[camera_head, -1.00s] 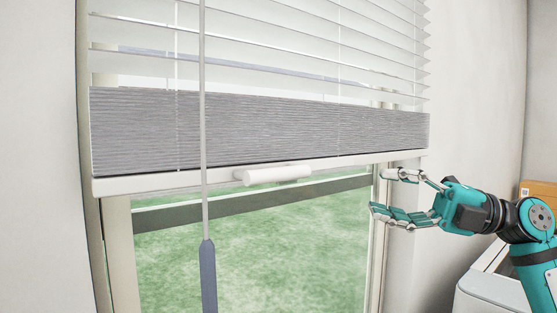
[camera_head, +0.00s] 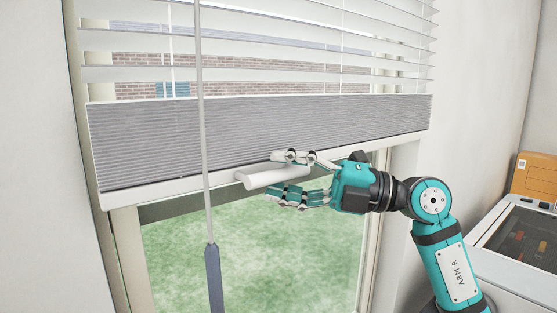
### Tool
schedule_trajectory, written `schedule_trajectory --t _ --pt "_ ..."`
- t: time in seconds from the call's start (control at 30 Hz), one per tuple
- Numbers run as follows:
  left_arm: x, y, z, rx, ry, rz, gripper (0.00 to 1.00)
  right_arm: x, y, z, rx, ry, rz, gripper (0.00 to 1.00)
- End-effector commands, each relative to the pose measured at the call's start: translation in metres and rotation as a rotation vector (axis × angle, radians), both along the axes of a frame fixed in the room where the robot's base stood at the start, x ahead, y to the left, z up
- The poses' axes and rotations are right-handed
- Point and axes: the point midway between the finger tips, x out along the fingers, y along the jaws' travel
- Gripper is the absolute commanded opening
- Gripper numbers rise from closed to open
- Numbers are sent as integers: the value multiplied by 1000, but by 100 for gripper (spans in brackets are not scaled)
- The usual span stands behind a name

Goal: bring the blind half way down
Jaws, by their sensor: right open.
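The blind hangs across the window, with white open slats above and a grey stacked band (camera_head: 260,130) below. Its white bottom rail (camera_head: 150,190) carries a white horizontal handle (camera_head: 258,180) near the middle. My right gripper (camera_head: 286,176) is open, coming from the right. One finger is at the rail just above the handle and the other is below it, so the handle's right part lies between or behind the fingers. I cannot tell whether they touch it. My left gripper is not in view.
A grey wand (camera_head: 213,275) on a pale rod hangs in front of the blind, left of the handle. The window frame (camera_head: 130,260) and green outside show below the rail. At right stand a light chest (camera_head: 500,262) with a dark top and an orange-brown box (camera_head: 535,178).

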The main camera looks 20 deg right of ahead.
Motion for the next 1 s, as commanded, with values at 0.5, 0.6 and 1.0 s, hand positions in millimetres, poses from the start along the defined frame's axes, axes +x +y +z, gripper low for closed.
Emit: schedule_trajectory --t 0.5,0.6,1.0 --pt "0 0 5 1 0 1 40 4 9 1 -1 0 0 32" --pt "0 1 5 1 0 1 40 4 9 1 -1 0 0 19" --pt "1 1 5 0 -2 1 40 4 9 1 1 0 0 0"
